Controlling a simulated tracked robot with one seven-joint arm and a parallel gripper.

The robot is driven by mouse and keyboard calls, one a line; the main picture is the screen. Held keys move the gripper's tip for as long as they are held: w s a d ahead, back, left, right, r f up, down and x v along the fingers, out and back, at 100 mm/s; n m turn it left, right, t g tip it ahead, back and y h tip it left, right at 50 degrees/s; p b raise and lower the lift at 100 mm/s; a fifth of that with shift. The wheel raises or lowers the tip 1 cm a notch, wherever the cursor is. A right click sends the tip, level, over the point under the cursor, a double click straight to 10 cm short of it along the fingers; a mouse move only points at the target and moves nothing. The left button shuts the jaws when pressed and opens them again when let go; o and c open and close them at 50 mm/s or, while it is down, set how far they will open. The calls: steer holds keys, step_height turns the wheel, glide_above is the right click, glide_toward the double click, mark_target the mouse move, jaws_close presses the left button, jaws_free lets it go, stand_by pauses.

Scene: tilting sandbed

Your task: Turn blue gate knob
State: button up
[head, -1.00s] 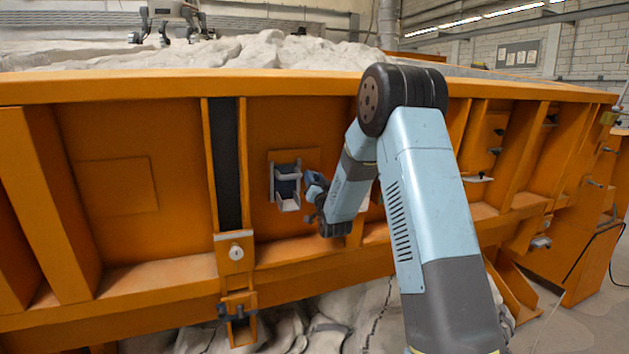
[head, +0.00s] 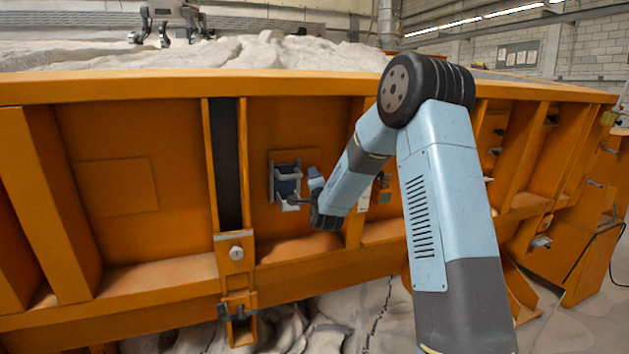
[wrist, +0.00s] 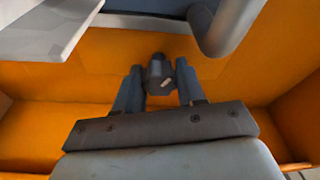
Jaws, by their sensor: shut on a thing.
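A small gate with a blue panel (head: 287,186) sits in a pale grey frame on the orange side wall of the sandbed. In the wrist view, the dark blue panel (wrist: 150,5) and rounded grey frame parts show along the top edge. A dark grey knob (wrist: 159,76) with a small pale mark lies between my two blue-grey fingers. My gripper (wrist: 159,88) is shut on the knob, below the gate. In the head view, my gripper (head: 301,200) is at the gate's lower right corner, and my wrist partly hides the knob. How far the knob is turned cannot be told.
Orange ribs (head: 358,215) and a sloping lower ledge (head: 300,248) stand close around my wrist. A dark vertical strip (head: 228,165) and a latch plate (head: 236,253) are to the left. A legged robot (head: 170,18) stands on the sand behind the top rail.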

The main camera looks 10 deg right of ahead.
steer(key=m, duration=0.2)
steer(key=m+g, duration=0.1)
steer(key=m, duration=0.2)
steer(key=shift+d+f+m, duration=0.15)
steer(key=shift+f+m, duration=0.1)
steer(key=shift+m, duration=0.05)
steer(key=m+g, duration=0.1)
steer(key=m, duration=0.3)
steer(key=shift+s+f+m+y, duration=0.1)
steer(key=shift+m+y, duration=0.2)
steer(key=shift+y, duration=0.1)
steer(key=shift+g, duration=0.3)
steer(key=o, duration=0.8)
steer(key=shift+o, duration=1.2)
steer(key=shift+r, duration=0.2)
steer(key=s, duration=1.3)
steer(key=shift+s+a+f, duration=0.3)
steer(key=shift+f, duration=0.05)
